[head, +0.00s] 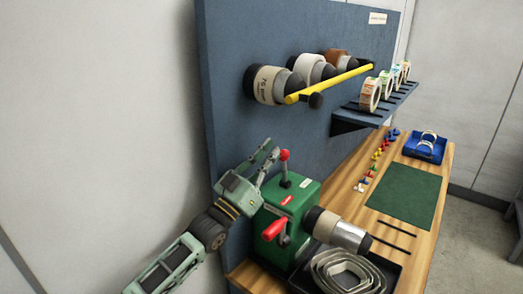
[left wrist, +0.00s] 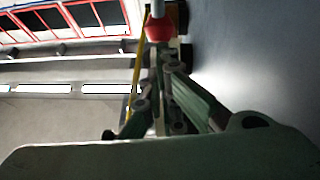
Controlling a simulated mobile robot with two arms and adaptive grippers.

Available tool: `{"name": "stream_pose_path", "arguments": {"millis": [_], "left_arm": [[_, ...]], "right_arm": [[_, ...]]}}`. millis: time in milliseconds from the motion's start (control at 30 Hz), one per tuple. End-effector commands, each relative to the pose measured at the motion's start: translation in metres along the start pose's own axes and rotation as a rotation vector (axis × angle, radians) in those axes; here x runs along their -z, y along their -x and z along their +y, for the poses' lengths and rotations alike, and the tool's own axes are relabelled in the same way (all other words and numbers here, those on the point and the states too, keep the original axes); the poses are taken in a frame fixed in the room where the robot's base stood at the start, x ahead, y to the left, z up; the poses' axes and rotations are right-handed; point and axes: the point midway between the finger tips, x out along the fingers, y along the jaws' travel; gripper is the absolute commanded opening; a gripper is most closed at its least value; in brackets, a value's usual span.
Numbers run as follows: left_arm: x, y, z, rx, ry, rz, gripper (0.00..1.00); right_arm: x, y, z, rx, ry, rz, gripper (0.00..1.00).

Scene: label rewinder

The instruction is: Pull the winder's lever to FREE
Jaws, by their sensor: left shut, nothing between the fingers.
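The green winder (head: 290,210) stands on the near end of the wooden bench. Its lever (head: 285,168) rises from the top of the box, a grey stem with a red ball knob, and looks about upright. My left gripper (head: 273,151) is shut and empty, its fingertips just left of the knob. In the left wrist view the red knob (left wrist: 160,27) is right beyond the shut fingertips (left wrist: 157,48); I cannot tell whether they touch. A label on the box top is too small to read. My right gripper is not in view.
A red crank handle (head: 274,230) and a roll on a spindle (head: 342,231) stick out of the winder. A yellow bar (head: 335,83) crosses the blue panel (head: 235,60) above. A black tray (head: 387,270) with coiled strips is in front. The green mat (head: 408,193) is bare.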

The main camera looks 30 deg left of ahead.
Motion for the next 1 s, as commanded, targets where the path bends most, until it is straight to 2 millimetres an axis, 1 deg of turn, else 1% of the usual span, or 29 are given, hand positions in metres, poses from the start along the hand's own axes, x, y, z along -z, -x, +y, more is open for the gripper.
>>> {"name": "stream_pose_path", "arguments": {"millis": [33,100,400,600,733,800,1000], "left_arm": [[0.004,-0.010,-0.001,0.001,0.001,0.001,0.00],[0.000,-0.019,-0.001,0.001,0.001,0.003,0.00],[-0.014,-0.056,-0.005,0.000,0.000,0.007,0.00],[-0.022,-0.077,-0.008,0.000,0.001,0.006,0.00],[-0.027,-0.087,-0.009,0.000,0.000,0.005,0.00],[-0.029,-0.091,-0.009,0.001,0.001,-0.024,0.00],[-0.036,-0.098,-0.010,0.007,0.008,-0.092,0.00]], "right_arm": [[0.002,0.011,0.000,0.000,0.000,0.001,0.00],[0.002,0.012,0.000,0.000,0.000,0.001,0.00],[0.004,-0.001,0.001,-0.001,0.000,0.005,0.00],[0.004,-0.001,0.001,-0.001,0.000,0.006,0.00],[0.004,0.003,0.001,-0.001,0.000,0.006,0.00],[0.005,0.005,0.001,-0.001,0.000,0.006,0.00],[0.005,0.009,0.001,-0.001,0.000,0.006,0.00]]}}
